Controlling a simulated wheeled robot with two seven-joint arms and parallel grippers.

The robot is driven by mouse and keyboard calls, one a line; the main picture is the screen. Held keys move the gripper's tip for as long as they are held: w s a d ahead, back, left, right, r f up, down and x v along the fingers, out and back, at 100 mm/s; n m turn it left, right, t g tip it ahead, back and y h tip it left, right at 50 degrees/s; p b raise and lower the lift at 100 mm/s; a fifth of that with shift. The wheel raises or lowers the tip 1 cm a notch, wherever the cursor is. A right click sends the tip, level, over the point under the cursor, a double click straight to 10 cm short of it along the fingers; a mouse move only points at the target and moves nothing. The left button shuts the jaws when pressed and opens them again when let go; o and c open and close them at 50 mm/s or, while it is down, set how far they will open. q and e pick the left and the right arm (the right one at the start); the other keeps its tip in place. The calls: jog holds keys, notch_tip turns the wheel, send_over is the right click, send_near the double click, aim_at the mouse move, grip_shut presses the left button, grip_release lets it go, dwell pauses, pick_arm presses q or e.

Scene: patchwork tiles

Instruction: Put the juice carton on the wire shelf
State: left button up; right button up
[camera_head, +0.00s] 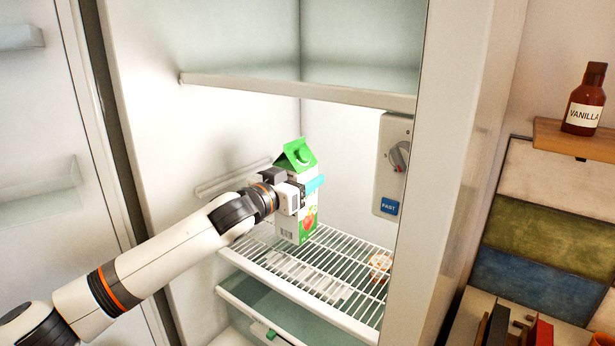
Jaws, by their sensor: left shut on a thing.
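The juice carton (296,226) is white with a green gable top and a green cap. It stands upright inside the open fridge, over the rear left part of the wire shelf (345,288). My left gripper (312,186) is shut on the carton's upper body, reaching in from the left. The carton's base is at or just above the wires; I cannot tell whether it touches. My right gripper is not in view.
A solid shelf (300,90) lies above the carton. A control box with a dial (394,160) is on the fridge's right wall. A small orange-patterned item (380,264) is at the wire shelf's right. The shelf's front middle is clear. A glass-fronted drawer (285,312) is below.

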pick_arm(q)
jog(key=f, duration=0.4)
jog(key=shift+w+d+f+p, duration=0.1)
jog(key=shift+w+d+p, duration=0.1)
jog(key=shift+d+p, duration=0.15)
jog(key=shift+a+f, duration=0.15)
jog(key=shift+f, duration=0.3)
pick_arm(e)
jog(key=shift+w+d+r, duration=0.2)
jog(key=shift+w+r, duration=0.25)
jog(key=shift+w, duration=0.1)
pick_arm(q)
jog(key=o, duration=1.3)
jog(key=shift+f, duration=0.35)
jog(key=o, duration=0.5)
jog(key=shift+s+r, duration=0.1)
jog(key=shift+c, duration=0.2)
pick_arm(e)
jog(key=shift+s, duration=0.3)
